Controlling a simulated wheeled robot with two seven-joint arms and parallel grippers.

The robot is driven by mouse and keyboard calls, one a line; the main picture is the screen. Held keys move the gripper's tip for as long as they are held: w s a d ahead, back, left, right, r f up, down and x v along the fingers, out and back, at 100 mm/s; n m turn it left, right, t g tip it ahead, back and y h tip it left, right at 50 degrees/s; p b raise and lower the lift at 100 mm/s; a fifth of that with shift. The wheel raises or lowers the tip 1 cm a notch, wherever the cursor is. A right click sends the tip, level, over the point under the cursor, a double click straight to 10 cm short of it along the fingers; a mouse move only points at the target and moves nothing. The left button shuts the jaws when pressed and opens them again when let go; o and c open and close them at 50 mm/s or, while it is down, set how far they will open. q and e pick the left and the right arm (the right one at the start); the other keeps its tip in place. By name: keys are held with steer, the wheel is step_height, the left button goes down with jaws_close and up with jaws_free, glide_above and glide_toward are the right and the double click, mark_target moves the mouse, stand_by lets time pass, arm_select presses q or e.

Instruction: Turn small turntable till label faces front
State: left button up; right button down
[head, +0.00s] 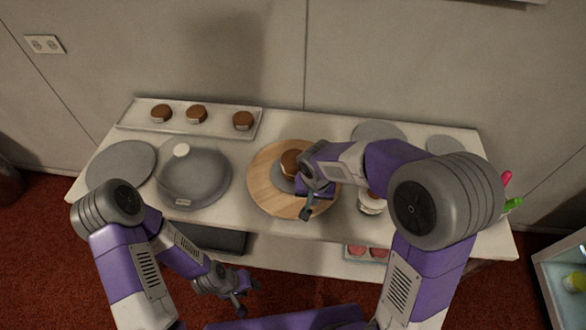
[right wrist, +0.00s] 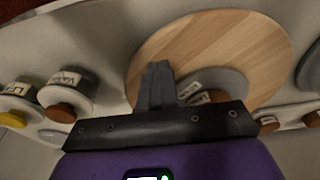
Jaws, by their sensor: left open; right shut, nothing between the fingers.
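A round wooden board (head: 262,192) lies in the middle of the counter. On it sits a small grey turntable (head: 281,184) bearing a brown-topped cake (head: 291,159). My right forearm and gripper partly cover both. In the right wrist view the grey turntable (right wrist: 226,82) shows beside the fingers, with a small white label (right wrist: 188,90) near its edge; its text is unreadable. My right gripper (head: 306,213) is shut and empty, over the board's front right part, close to the turntable; contact cannot be told. My left gripper (head: 241,300) is open and empty, low in front of the counter.
A grey dome with a white knob (head: 194,177) stands left of the board, and a grey disc (head: 121,163) further left. A tray (head: 218,129) with three brown cakes is behind. Labelled jars (head: 370,204) stand right of the board, partly behind my right arm.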

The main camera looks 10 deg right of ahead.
mark_target(280, 208)
steer(key=shift+f, duration=0.1)
steer(key=shift+f+b, duration=1.15)
steer(key=shift+f, duration=0.2)
steer(key=shift+s+a, duration=0.2)
steer(key=shift+a, duration=2.2)
steer(key=shift+w+a, duration=0.2)
steer(key=shift+a, duration=0.55)
steer(key=shift+w+a, duration=0.25)
steer(key=shift+a, duration=0.55)
steer(key=shift+w+a, duration=0.2)
steer(key=shift+a, duration=0.55)
steer(key=shift+r+p, duration=0.15)
steer(key=shift+p, duration=0.15)
